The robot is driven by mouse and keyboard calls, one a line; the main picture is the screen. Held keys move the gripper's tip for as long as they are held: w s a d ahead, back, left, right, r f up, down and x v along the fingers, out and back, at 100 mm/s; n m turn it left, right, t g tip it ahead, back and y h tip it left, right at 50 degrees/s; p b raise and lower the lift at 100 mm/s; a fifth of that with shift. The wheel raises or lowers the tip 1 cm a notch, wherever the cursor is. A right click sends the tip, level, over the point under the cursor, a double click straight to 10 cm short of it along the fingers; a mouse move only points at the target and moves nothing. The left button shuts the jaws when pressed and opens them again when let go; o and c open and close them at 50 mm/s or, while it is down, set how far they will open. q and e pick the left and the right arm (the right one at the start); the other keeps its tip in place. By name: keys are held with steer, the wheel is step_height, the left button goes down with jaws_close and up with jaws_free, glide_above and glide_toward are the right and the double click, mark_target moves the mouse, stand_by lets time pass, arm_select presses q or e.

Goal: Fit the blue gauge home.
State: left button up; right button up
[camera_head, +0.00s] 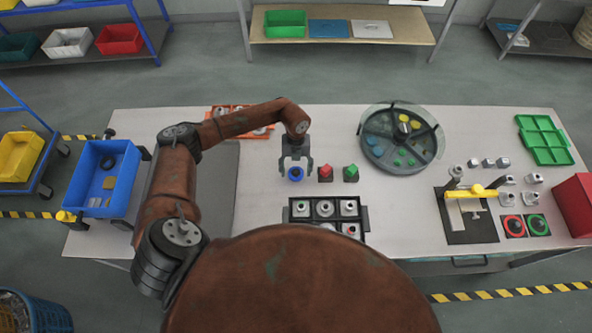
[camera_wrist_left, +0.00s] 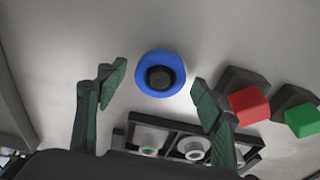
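The blue gauge (camera_head: 295,175) shows as a round blue piece near the middle of the table, left of the red and green blocks. In the left wrist view it is a blue ring (camera_wrist_left: 142,82) around a dark centre. My left gripper (camera_head: 296,170) points down over it, with its fingers spread on either side. The wrist view shows gaps between the gauge and both fingers. A black rack (camera_head: 290,213) with several compartments holding metal pieces stands just in front of the gauge, and its near edge is partly hidden by my body. My right gripper is not in view.
A red block (camera_head: 325,172) and a green block (camera_head: 351,173) on dark bases stand close to the right. A round grey divided tray (camera_head: 375,165) lies farther right. A yellow-handled fixture (camera_head: 470,192) stands beyond it. A blue bin (camera_head: 122,190) sits at the left.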

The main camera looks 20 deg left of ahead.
arm_select(q)
step_height(320, 180, up, 12)
steer(key=w, duration=0.1)
steer(key=shift+w+a, duration=0.3)
steer(key=shift+a, duration=0.1)
steer(key=shift+f, duration=0.1)
stand_by(0.6)
